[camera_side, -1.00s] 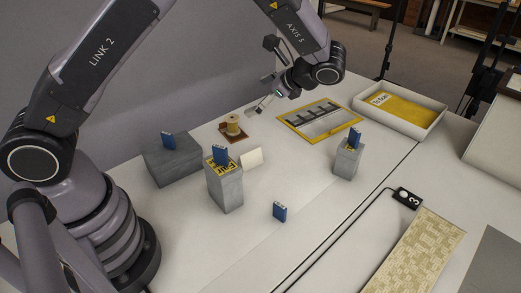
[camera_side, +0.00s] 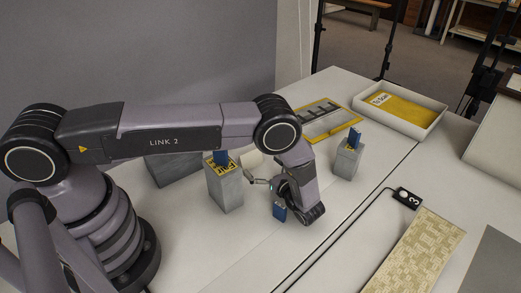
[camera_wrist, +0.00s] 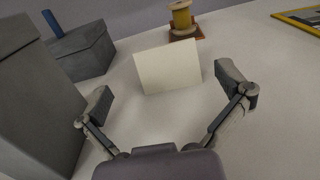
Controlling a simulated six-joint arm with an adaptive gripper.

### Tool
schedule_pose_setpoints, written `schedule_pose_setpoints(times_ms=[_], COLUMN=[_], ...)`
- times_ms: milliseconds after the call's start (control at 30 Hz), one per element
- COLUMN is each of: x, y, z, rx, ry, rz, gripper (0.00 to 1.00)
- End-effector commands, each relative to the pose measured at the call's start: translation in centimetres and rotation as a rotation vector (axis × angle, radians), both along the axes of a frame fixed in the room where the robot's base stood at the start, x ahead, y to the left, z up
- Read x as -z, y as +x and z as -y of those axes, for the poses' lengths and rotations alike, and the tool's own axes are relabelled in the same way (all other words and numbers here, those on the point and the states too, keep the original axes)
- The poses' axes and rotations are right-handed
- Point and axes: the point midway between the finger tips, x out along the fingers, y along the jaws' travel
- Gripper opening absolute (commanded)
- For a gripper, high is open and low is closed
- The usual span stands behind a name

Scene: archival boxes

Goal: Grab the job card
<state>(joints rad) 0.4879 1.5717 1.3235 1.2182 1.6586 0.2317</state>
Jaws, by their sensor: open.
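The job card is a cream folded card (camera_wrist: 168,68) standing on the white table, centred ahead of my gripper in the wrist view. In the side view the card (camera_side: 251,160) shows just behind the tall grey block, partly hidden by my arm. My gripper (camera_wrist: 170,90) is open and empty, with one finger on each side of the card's width and short of it. In the side view my gripper (camera_side: 262,181) is low over the table, close to the card. I see no contact between the fingers and the card.
A tall grey block (camera_side: 226,190) with a blue piece on top stands close to the left; it fills the wrist view's left edge (camera_wrist: 30,100). A lower grey block (camera_wrist: 85,55) and a thread spool (camera_wrist: 182,17) stand behind.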

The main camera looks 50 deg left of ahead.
Motion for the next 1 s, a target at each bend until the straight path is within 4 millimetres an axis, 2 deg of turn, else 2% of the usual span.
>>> schedule_pose_setpoints(times_ms=[233, 500, 767, 1000], x=[0.0, 0.0, 0.0, 0.0], y=[0.4, 1.2, 1.2, 1.2], z=[-2.2, -5.8, -6.1, -6.1], rx=[-0.004, -0.002, -0.001, -0.001], ry=[0.0, -0.001, -0.001, -0.001], rz=[0.001, 0.0, 0.001, 0.0], gripper=[1.0, 1.0, 1.0, 0.71])
